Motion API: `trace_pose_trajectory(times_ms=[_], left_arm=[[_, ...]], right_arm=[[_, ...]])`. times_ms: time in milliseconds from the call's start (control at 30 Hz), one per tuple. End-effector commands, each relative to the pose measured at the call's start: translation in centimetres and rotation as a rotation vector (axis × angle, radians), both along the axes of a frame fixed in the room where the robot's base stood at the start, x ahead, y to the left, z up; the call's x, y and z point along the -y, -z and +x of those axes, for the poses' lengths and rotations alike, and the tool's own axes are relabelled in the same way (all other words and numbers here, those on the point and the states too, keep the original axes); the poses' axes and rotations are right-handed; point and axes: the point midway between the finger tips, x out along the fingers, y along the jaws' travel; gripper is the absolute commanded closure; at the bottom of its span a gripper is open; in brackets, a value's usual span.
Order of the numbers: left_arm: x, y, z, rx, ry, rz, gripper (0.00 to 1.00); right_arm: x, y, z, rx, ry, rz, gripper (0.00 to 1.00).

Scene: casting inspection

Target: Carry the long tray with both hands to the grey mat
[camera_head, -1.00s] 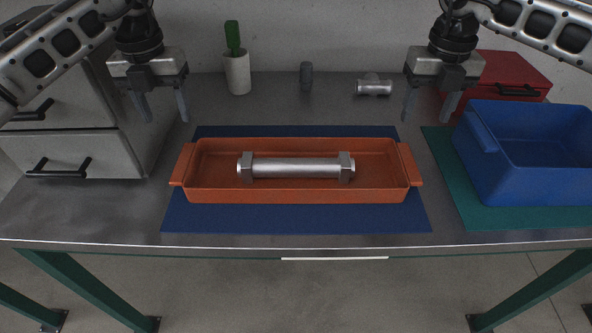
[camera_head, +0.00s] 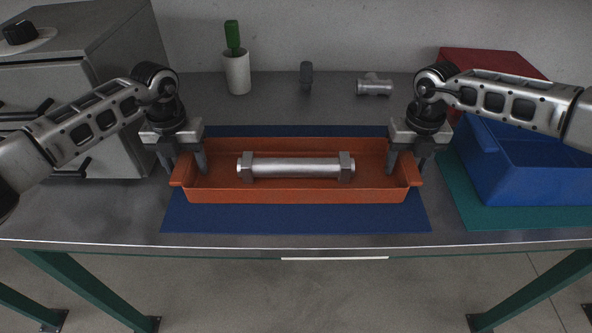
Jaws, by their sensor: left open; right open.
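The long tray (camera_head: 300,196) is orange-brown with a lip handle at each end. It lies flat on a dark blue mat (camera_head: 300,219) and holds a silver bolt-like metal part (camera_head: 295,168) with a nut at each end. My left gripper (camera_head: 187,173) is open, its fingers on either side of the tray's left end wall. My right gripper (camera_head: 405,172) is open, its fingers on either side of the right end wall. I cannot tell whether the fingers touch the tray. I see no mat that is clearly grey.
A blue crate (camera_head: 500,188) stands on a teal mat (camera_head: 455,190) at the right, with a red box (camera_head: 490,62) behind.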

Motion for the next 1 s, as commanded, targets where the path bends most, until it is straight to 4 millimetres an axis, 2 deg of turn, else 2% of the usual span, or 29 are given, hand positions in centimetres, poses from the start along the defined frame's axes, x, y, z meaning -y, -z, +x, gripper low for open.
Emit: trace_pose_trajectory(times_ms=[167,200,300,400,767,1000], left_arm=[[0.0,0.0,0.0,0.0,0.0,0.0,0.44],[0.0,0.0,0.0,0.0,0.0,0.0,0.49],[0.0,0.0,0.0,0.0,0.0,0.0,0.77],[0.0,0.0,0.0,0.0,0.0,0.0,1.0],[0.0,-0.6,0.1,0.003,-0.001,-0.001,1.0],[0.0,-2.6,0.1,0.003,-0.001,-0.001,1.0]], right_arm=[[0.0,0.0,0.0,0.0,0.0,0.0,0.44],[0.0,0.0,0.0,0.0,0.0,0.0,0.49],[0.0,0.0,0.0,0.0,0.0,0.0,0.77],[0.0,0.0,0.0,0.0,0.0,0.0,1.0],[0.0,-0.6,0.1,0.003,0.001,0.001,1.0],[0.0,-2.6,0.1,0.002,0.001,0.001,1.0]])
